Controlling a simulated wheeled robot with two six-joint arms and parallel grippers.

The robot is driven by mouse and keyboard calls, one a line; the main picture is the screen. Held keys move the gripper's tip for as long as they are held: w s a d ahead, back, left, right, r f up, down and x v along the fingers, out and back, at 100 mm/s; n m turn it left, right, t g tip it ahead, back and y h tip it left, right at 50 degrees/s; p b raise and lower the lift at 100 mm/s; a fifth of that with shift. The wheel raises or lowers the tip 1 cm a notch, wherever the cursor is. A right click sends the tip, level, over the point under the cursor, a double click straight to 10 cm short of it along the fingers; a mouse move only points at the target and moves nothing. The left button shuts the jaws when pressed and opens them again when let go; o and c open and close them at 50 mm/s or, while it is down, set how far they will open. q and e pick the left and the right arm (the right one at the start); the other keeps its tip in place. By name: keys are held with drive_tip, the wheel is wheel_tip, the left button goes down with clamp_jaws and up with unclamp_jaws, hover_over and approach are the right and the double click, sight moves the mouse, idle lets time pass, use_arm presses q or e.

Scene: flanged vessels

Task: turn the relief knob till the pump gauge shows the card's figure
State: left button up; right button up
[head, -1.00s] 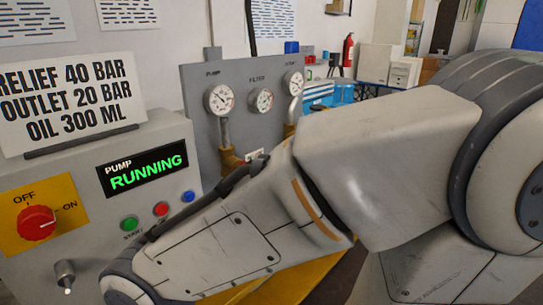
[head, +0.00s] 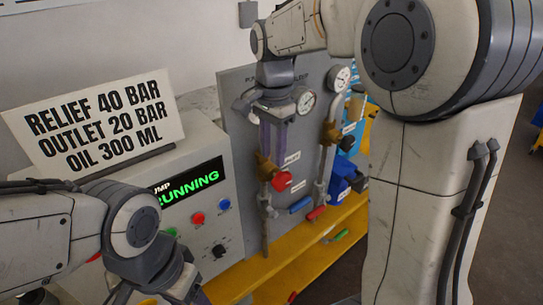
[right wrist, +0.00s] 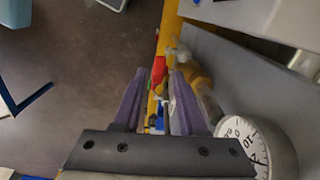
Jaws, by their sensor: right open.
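The white card (head: 100,120) on the panel reads relief 40 bar, outlet 20 bar, oil 300 ml. A red knob (head: 282,181) on a brass valve (head: 265,168) stands below my right gripper (head: 272,150), probably the relief knob; its label is too small to read. In the right wrist view a red knob (right wrist: 158,70) shows between the open, empty fingers, beyond their tips. The pump gauge is hidden behind my right gripper in the head view. A gauge (right wrist: 258,150) is partly seen in the right wrist view; its reading is unclear. My left gripper (head: 155,292) is cut by the bottom edge.
The filter gauge (head: 304,101) and another gauge (head: 339,78) sit right of my right gripper. A second brass valve (head: 330,132) is close by on the right. The display (head: 188,184) reads running.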

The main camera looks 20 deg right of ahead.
sight(276, 179)
drive_tip(key=shift+w+d+r+m, duration=0.25)
drive_tip(key=shift+w+d+m, duration=0.05)
drive_tip(key=shift+d+m, duration=0.25)
wheel_tip(276, 179, down, 10)
drive_tip(key=shift+f+p, duration=0.1)
drive_tip(key=shift+p, duration=0.6)
clamp_jaws()
